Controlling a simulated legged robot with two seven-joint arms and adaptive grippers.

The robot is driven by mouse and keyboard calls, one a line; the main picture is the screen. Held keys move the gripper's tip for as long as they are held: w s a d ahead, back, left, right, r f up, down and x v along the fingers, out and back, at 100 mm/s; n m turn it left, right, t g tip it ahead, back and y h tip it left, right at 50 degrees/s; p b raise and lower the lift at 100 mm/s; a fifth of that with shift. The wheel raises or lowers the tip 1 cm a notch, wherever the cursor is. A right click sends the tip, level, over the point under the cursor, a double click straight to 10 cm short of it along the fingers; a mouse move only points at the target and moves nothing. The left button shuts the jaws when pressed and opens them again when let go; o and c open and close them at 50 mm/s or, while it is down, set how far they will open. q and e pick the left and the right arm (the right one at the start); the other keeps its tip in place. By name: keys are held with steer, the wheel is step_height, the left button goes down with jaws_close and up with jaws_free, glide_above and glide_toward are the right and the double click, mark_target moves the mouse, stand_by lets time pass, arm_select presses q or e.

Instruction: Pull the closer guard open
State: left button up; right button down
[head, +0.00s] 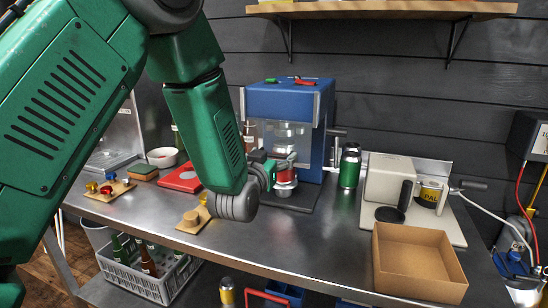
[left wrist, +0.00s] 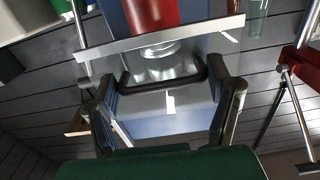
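The closer (head: 277,100) is a blue machine at the back middle of the steel bench. Its guard (head: 262,135) is a clear panel at the front, framed by silver bars. The guard looks down over the upper working space. In the left wrist view a silver bar (left wrist: 160,38) crosses in front of a red part (left wrist: 150,12). My left gripper (head: 284,165) is in front of the closer's lower front, close to the guard. In the left wrist view its fingers are spread around a dark rounded bar (left wrist: 165,82); I cannot tell whether they touch it. My right gripper is out of view.
A green can (head: 349,166) stands right of the closer. Further right are a cream device (head: 389,180) on a board and an empty cardboard box (head: 417,254). A red pad (head: 181,178) lies left. The bench front centre is clear. A shelf (head: 380,9) hangs above.

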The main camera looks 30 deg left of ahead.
arm_select(q)
steer(key=shift+d, duration=0.3)
steer(key=c, duration=0.5)
steer(key=r+p, duration=0.2)
steer(key=r, duration=0.1)
steer(key=r+p, duration=0.2)
steer(key=r, duration=0.2)
steer(key=r+p, duration=0.3)
steer(key=r, duration=0.1)
steer(key=shift+a, duration=0.25)
steer(key=shift+c, duration=0.2)
steer(key=o, duration=1.5)
steer(key=shift+c, duration=0.2)
steer(key=shift+f, duration=0.1)
